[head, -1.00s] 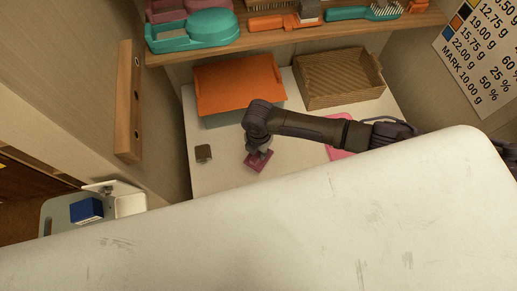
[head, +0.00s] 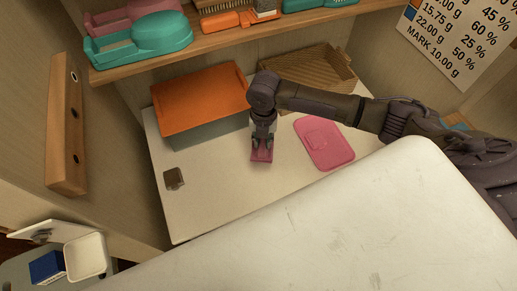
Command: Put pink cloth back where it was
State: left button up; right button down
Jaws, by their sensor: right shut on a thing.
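The pink cloth (head: 262,154) is a small dark-pink folded piece at the tip of my right gripper (head: 263,142). My right gripper points down and is shut on the cloth, over the white counter (head: 200,205). I cannot tell whether the cloth touches the counter. My left gripper is not in view.
A grey box with an orange lid (head: 195,100) stands behind left of the gripper, and a brown ribbed basket (head: 325,68) stands behind right. A shelf (head: 215,42) with teal and orange items runs above. A dark square (head: 173,178) is at the counter's left. A large white surface (head: 330,230) fills the front.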

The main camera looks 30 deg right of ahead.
jog(key=s+d+r+n+b, duration=0.1)
jog(key=d+r+n+b, duration=0.1)
jog(key=d+n+b, duration=0.55)
jog(key=shift+m, duration=0.95)
jog(key=w+a+f, duration=0.1)
jog(key=w+f, duration=0.1)
jog(key=w, duration=0.1)
jog(key=w+a+f+b, duration=0.1)
jog(key=w+a+f, duration=0.1)
jog(key=w, duration=0.1)
jog(key=w+a+f, duration=0.1)
jog(key=w+f, duration=0.1)
jog(key=w, duration=0.1)
jog(key=shift+w+a+b, duration=0.15)
jog(key=shift+a+b, duration=0.2)
jog(key=shift+f, duration=2.05)
jog(key=shift+f, duration=0.15)
jog(key=c, duration=1)
grip_release()
